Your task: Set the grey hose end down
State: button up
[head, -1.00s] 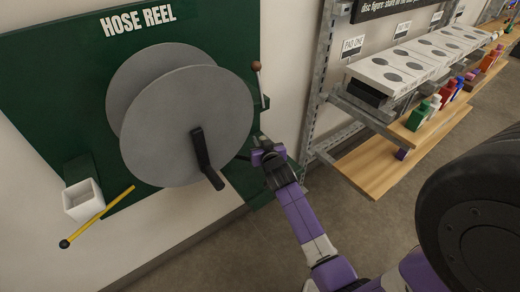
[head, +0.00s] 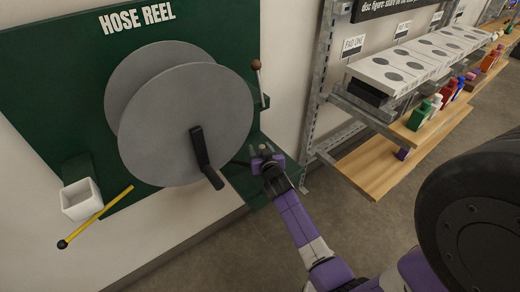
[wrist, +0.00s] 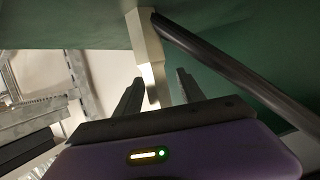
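The grey hose end shows in the wrist view as a pale, squared piece (wrist: 148,50) between the fingers of my gripper (wrist: 157,92). A dark hose (wrist: 225,65) runs from it to the right. My gripper's fingers stand apart, with a visible gap on each side of the piece. In the head view my gripper (head: 266,152) is at the right of the reel, above the green ledge (head: 248,188), with a small light tip between its spread fingers. The contact between the hose end and the green surface is hard to make out.
The grey hose reel (head: 185,125) with its black crank (head: 205,160) is close to the left of my gripper. A brown-knobbed lever (head: 258,80) stands above it. A white cup (head: 80,199) and yellow rod (head: 100,215) are at lower left; a wooden shelf (head: 385,165) is at right.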

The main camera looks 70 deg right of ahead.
jog(key=shift+r, duration=0.15)
jog(key=s+a+r+n+t+y, duration=0.2)
jog(key=s+a, duration=0.2)
jog(key=a, duration=0.7)
jog(key=s+a+r+n+t+y, duration=0.15)
jog(key=s+a, duration=0.25)
jog(key=a, duration=0.7)
jog(key=s+a+r+n+t+y, duration=0.1)
jog(key=s+a+n+y, duration=0.2)
jog(key=a, duration=0.8)
jog(key=s+a+r+n+t+y, duration=0.1)
jog(key=s+a+r+n+y, duration=0.3)
jog(key=s+a+r, duration=0.6)
jog(key=shift+s+a+r+t+y, duration=0.35)
jog(key=shift+s+a+y, duration=0.15)
jog(key=shift+a+y, duration=0.2)
